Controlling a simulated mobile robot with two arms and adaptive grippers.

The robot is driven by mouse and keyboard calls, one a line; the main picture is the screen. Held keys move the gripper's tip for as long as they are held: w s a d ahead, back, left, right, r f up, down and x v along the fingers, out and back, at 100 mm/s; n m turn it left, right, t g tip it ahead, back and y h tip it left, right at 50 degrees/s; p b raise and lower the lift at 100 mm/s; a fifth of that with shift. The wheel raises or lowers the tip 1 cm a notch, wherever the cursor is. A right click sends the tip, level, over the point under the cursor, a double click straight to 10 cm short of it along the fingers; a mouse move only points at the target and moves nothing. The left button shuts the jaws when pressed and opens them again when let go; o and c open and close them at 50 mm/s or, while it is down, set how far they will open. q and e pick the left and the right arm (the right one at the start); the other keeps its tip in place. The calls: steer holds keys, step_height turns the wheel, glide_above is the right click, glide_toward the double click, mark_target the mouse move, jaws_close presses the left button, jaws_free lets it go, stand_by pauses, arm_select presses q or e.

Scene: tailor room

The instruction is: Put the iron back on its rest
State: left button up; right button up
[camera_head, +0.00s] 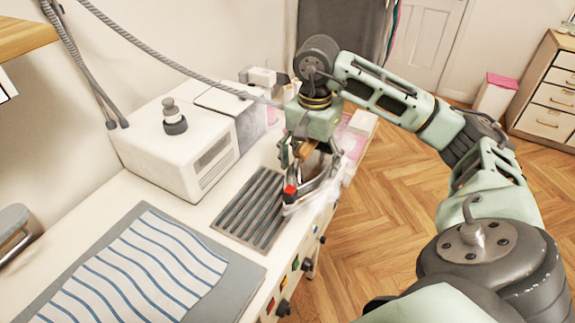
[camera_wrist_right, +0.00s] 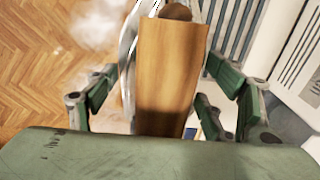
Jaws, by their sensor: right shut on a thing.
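The iron (camera_head: 320,188) has a pale metallic body, a red part at its front and a wooden handle, which fills the middle of the right wrist view (camera_wrist_right: 165,75). My right gripper (camera_head: 308,157) is shut on the handle from above. The rest (camera_head: 243,214), a dark grey slatted rack, lies on the white table; its slats also show in the right wrist view (camera_wrist_right: 236,28). The iron is at the right side of the rest, by the table's edge. I cannot tell whether its sole touches anything. My left gripper is out of view.
A white boxy steam unit (camera_head: 165,150) stands behind the rest, with hoses above it. A blue-striped cloth (camera_head: 135,270) lies on a grey mat (camera_head: 232,275) at the front left. Pale steam (camera_wrist_right: 97,22) shows beside the iron. Open wooden floor (camera_head: 385,215) lies right of the table.

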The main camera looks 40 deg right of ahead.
steer(key=w+a+f+p, duration=0.1)
steer(key=w+a+f, duration=0.1)
steer(key=w, duration=0.1)
steer(key=w+a+f+p, duration=0.1)
steer(key=w+a+f, duration=0.1)
steer(key=w, duration=0.1)
steer(key=w+a+f+p, duration=0.1)
steer(key=w+a+f, duration=0.1)
steer(key=w, duration=0.1)
steer(key=shift+a+p, duration=0.25)
steer(key=shift+p, duration=0.1)
steer(key=shift+w+f, duration=0.1)
steer(key=shift+f, duration=0.3)
step_height(320, 180, down, 3)
steer(key=shift+r+p, duration=0.1)
steer(key=shift+p, duration=0.7)
steer(key=shift+c, duration=0.2)
steer(key=shift+f, duration=0.2)
jaws_close()
steer(key=shift+s+a+f, duration=0.1)
steer(key=shift+s+f, duration=0.05)
steer(key=shift+s, duration=0.1)
steer(key=o, duration=1.6)
jaws_free()
steer(key=shift+s+f, duration=0.2)
steer(key=shift+f, duration=0.1)
steer(key=o, duration=0.5)
steer(key=shift+w+r, duration=0.1)
steer(key=shift+w, duration=0.05)
